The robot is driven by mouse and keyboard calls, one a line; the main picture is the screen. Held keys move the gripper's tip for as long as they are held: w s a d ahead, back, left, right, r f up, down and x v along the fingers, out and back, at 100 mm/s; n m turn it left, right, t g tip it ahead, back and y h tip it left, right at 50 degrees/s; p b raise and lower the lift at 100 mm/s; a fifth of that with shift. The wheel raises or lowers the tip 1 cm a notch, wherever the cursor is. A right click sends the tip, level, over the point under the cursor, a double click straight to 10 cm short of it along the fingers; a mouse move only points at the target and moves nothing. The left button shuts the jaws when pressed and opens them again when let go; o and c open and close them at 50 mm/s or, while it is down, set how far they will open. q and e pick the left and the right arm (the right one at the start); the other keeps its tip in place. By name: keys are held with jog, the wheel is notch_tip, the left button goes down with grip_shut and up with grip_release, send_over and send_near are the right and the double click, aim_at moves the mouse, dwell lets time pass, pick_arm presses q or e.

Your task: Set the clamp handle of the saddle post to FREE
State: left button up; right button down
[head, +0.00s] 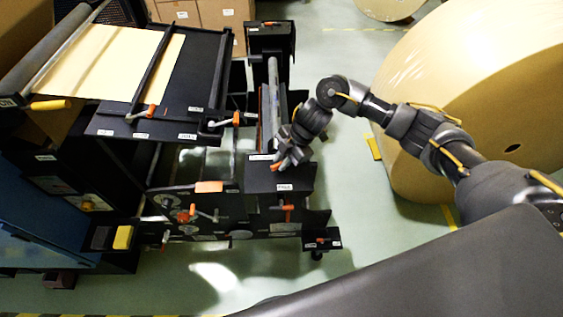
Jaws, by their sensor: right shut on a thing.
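The saddle post (305,176) is a black box-shaped post near the middle of the head view, with a small white FREE label on its near top edge and another white label on its far edge. My right gripper (286,158) is over the top of this post and shut on the clamp handle (276,166), whose orange end shows beside the fingers. The fingers hide most of the handle, so its exact angle is hard to tell. My left gripper is not in view.
A large kraft roll (470,90) stands on the right, beside my right arm. Other orange-tipped handles sit on the black machine frame, including one on the post's front (288,208). A paper web (110,62) runs at upper left. Green floor (365,230) is clear between post and roll.

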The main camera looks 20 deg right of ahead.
jog(key=n+g+b, duration=0.2)
jog(key=n, duration=0.2)
jog(key=shift+d+n+b, duration=0.15)
jog(key=shift+n+b, duration=0.2)
jog(key=shift+n, duration=0.05)
jog(key=n+g+b, duration=0.1)
jog(key=n, duration=0.2)
jog(key=shift+d+n+h, duration=0.15)
jog(key=shift+n+h, duration=0.15)
jog(key=shift+h, duration=0.1)
jog(key=shift+d+n+g+h+b, duration=0.1)
jog(key=shift+n+g+h+b, duration=0.6)
jog(key=shift+n, duration=1.1)
jog(key=c, duration=1.3)
grip_release()
jog(key=shift+s, duration=0.1)
jog(key=shift+c, duration=0.2)
jog(key=shift+r, duration=0.15)
